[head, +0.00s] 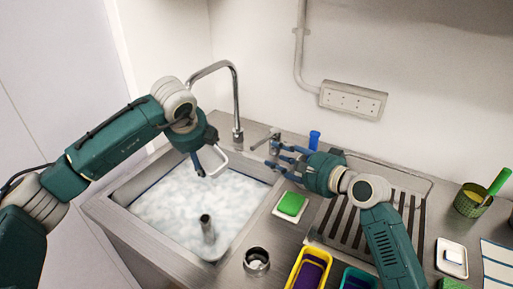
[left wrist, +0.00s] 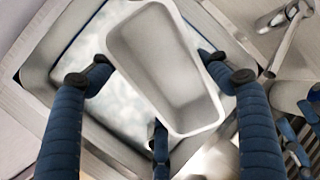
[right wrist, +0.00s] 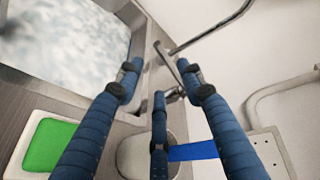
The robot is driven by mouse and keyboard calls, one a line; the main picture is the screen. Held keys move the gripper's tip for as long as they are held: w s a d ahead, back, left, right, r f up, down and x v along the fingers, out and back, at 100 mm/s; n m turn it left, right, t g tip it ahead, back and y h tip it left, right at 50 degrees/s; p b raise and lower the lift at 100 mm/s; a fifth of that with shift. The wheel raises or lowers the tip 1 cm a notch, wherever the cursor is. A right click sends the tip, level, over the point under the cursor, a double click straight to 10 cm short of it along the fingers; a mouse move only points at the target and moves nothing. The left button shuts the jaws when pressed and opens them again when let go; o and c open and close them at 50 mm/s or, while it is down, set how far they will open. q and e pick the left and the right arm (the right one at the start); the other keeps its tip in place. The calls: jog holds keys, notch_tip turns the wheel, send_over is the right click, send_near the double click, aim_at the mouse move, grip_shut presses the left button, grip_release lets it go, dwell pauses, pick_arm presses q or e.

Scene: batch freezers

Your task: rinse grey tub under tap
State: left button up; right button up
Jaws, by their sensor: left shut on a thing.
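The grey tub (left wrist: 165,65) is pale and looks empty inside in the left wrist view. In the head view only part of its rim (head: 222,168) shows, above the sink. My left gripper (head: 207,166) is shut on the tub, with fingers on both sides of it. The tap (head: 237,105) has a curved metal spout behind the sink; I see no water stream. Its lever (head: 266,142) stands right of the spout. My right gripper (head: 275,152) is open and empty at the lever, which lies between its spread fingers in the right wrist view (right wrist: 163,75).
The sink (head: 160,205) holds foamy water and an upright metal pipe (head: 208,229). A green sponge (head: 291,204) sits in a white dish right of it. A slotted drainboard (head: 345,222), yellow tub (head: 298,268) and metal cup (head: 257,261) crowd the right side.

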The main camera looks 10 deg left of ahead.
aim_at(256, 147)
jog(key=x, duration=1.1)
grip_shut()
